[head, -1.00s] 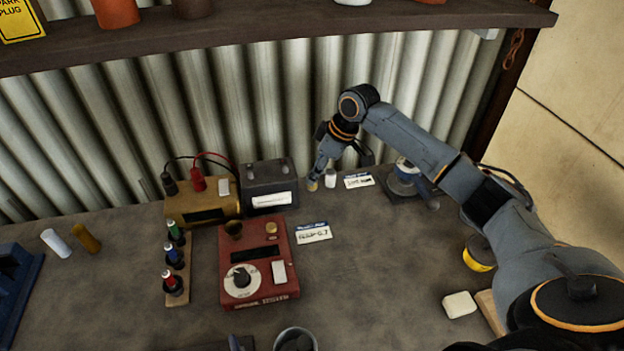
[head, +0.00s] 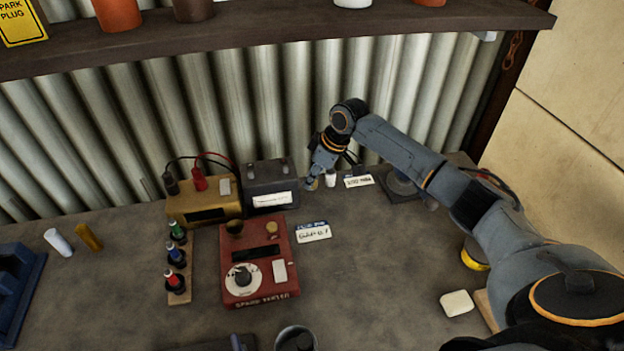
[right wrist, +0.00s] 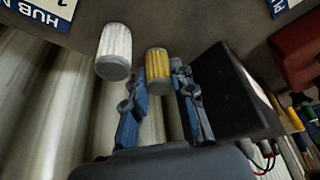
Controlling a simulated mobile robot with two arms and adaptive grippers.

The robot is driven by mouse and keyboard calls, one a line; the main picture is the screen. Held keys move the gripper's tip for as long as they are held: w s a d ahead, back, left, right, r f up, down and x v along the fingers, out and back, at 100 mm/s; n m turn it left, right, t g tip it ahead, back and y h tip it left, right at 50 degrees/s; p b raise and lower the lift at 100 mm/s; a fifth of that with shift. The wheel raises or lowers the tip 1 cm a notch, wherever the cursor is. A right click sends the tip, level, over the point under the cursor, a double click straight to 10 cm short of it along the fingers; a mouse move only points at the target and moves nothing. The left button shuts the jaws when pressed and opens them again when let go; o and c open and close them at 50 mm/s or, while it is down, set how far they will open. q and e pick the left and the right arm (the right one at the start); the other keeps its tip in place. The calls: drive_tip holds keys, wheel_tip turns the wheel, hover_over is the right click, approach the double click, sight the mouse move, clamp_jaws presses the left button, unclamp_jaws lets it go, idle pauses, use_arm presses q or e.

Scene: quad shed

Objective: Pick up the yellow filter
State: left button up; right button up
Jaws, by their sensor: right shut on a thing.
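The yellow filter (right wrist: 158,72) is a small ribbed cylinder standing between the fingertips of my right gripper (right wrist: 161,85) in the right wrist view. The gripper is shut on it from both sides. In the head view my right gripper (head: 317,177) is low at the back of the bench, and only a little of the yellow filter (head: 311,185) shows below the fingers. A similar white filter (right wrist: 115,52) stands close beside it, apart from the fingers; it also shows in the head view (head: 330,178). My left gripper is out of view.
A black box (head: 270,186) stands close left of the gripper in the head view. The corrugated wall (head: 270,110) is just behind. A red tester (head: 258,275) and a label card (head: 313,232) lie nearer.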

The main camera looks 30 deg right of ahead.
drive_tip(key=shift+r, duration=0.1)
drive_tip(key=shift+s+r+b, duration=0.15)
drive_tip(key=shift+b, duration=0.2)
drive_tip(key=r, duration=0.2)
drive_tip(key=r+b, duration=0.1)
drive_tip(key=r, duration=0.1)
drive_tip(key=s+r+b, duration=0.1)
drive_tip(key=r, duration=0.1)
drive_tip(key=shift+a+r, duration=0.15)
drive_tip(key=s+a+b, duration=0.1)
drive_tip(key=s+a, duration=0.1)
drive_tip(key=s, duration=0.7)
drive_tip(key=s+a+b, duration=0.2)
drive_tip(key=s, duration=0.7)
drive_tip(key=shift+a, duration=0.4)
drive_tip(key=shift+r, duration=0.1)
